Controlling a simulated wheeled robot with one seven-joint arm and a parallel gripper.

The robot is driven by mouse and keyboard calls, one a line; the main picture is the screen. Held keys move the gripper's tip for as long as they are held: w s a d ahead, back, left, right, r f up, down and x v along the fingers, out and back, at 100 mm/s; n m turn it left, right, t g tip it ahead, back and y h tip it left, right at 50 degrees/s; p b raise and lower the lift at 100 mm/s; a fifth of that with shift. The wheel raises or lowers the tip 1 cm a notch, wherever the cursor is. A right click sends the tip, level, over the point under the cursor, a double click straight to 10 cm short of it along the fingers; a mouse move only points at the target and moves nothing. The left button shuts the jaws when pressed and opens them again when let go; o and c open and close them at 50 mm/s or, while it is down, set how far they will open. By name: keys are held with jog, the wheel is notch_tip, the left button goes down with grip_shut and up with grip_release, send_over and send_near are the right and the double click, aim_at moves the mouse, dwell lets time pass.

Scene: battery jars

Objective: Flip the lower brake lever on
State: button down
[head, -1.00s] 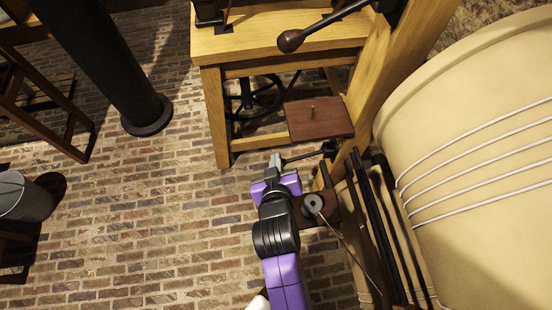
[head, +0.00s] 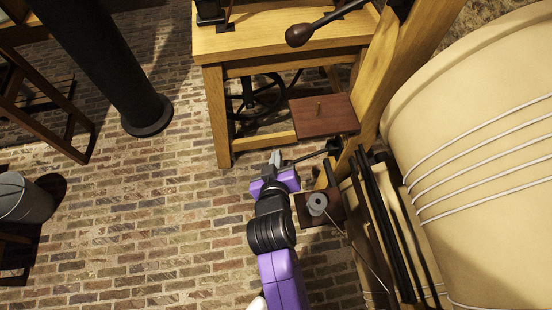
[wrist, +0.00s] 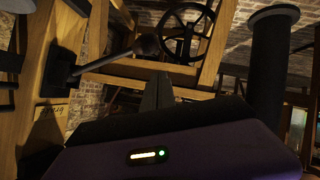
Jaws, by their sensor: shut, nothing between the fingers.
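The lower brake lever (head: 308,157) is a dark rod that reaches left from a black mount on the wooden post. In the wrist view a lever (wrist: 118,56), which looks like the same one, rises slightly from its mount at the left to a dark round knob (wrist: 148,45). My purple and black gripper (head: 277,157) is shut and empty, its fingertips at the free end of the lever. In the wrist view the fingers (wrist: 158,90) lie just below the knob. I cannot tell whether they touch it. The knob is hidden in the head view.
An upper lever with a brown knob (head: 299,36) sticks out above. A brown shelf (head: 322,115) and a grey pulley (head: 317,204) on a lower block are close to the right of my gripper. A large cream drum (head: 470,130) fills the right. Brick floor (head: 150,220) is open at left.

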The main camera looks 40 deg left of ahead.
jog(key=a+r+v, duration=0.1)
jog(key=v, duration=0.9)
jog(key=shift+s, duration=0.2)
jog(key=shift+r, duration=0.15)
notch_tip(320, 180, up, 5)
jog(key=a+y, duration=0.2)
jog(key=y, duration=0.1)
jog(key=s+d+r+m+t+h, duration=0.1)
jog(key=s+d+r+m+t, duration=0.15)
jog(key=d, duration=0.85)
jog(key=s+d+r+m+t+h, duration=0.1)
jog(key=s+d+r+m+t, duration=0.2)
jog(key=d, duration=0.8)
jog(key=s+d+m+h, duration=0.3)
jog(key=s+d+h, duration=0.1)
jog(key=d, duration=0.4)
jog(key=s+d+m+h, duration=0.3)
jog(key=s+d+h, duration=0.1)
jog(key=s+d, duration=0.3)
jog(key=d, duration=0.2)
jog(key=shift+d+m, duration=0.3)
jog(key=shift+m, duration=0.05)
jog(key=shift+g, duration=0.25)
